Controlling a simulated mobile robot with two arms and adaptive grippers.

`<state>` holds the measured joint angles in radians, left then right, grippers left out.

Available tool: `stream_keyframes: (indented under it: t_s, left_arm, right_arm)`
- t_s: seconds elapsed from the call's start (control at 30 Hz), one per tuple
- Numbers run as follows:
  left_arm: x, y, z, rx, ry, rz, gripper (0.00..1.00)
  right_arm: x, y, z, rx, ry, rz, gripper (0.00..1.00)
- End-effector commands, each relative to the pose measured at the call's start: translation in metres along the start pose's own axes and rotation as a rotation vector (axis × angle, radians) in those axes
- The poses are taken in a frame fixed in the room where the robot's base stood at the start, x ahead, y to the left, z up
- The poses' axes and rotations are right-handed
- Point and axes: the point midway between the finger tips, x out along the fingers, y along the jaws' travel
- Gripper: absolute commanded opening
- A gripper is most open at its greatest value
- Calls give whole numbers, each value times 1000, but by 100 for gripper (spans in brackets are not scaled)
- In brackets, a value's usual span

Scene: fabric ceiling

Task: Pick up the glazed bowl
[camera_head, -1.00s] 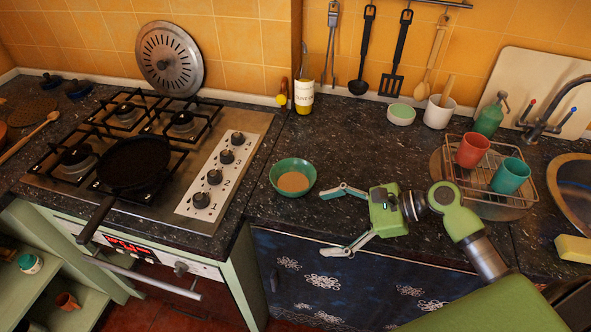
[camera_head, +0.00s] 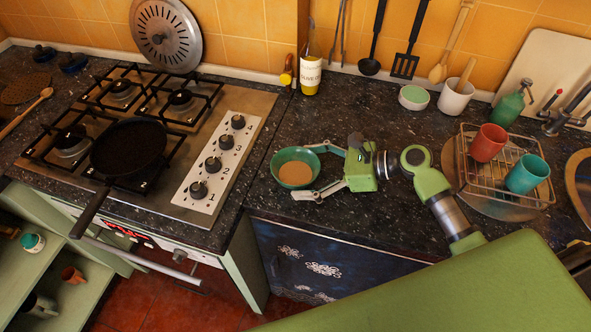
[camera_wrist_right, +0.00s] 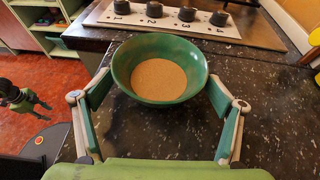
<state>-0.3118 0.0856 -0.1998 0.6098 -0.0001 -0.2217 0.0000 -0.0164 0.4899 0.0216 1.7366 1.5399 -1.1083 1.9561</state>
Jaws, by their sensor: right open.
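The glazed bowl (camera_head: 295,168) is green with a tan bottom inside. It sits upright on the dark speckled counter, just right of the stove. My right gripper (camera_head: 314,170) is open, with its fingers reaching toward the bowl's right side. In the right wrist view the bowl (camera_wrist_right: 160,70) lies straight ahead, and the open fingers (camera_wrist_right: 158,98) stand on either side of its near part. I cannot tell whether either finger touches it.
The gas stove (camera_head: 232,150) with a black pan (camera_head: 128,147) is left of the bowl. A wire rack (camera_head: 478,187) with a red cup (camera_head: 487,143) and a teal cup (camera_head: 527,174) stands to the right. An oil bottle (camera_head: 311,73) is behind.

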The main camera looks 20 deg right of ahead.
Motion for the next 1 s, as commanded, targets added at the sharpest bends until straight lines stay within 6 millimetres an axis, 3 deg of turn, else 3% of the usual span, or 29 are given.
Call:
stream_keyframes:
  t_s: [0.23,0.4,0.67,0.93,1.0]
  left_arm:
    - [-15,-1,-27,-2,38,-1,36]
    - [-16,2,-28,-4,38,3,36]
    - [-16,3,-21,-4,29,4,36]
    - [-16,4,-16,-3,21,4,36]
    - [-16,4,-16,-3,21,4,36]
  right_arm:
    - [31,0,9,1,-4,2,88]
    - [50,-1,6,0,-2,0,88]
    - [53,-1,4,-2,0,0,88]
    - [53,0,4,-1,0,1,20]
    - [52,0,5,-1,-1,0,19]
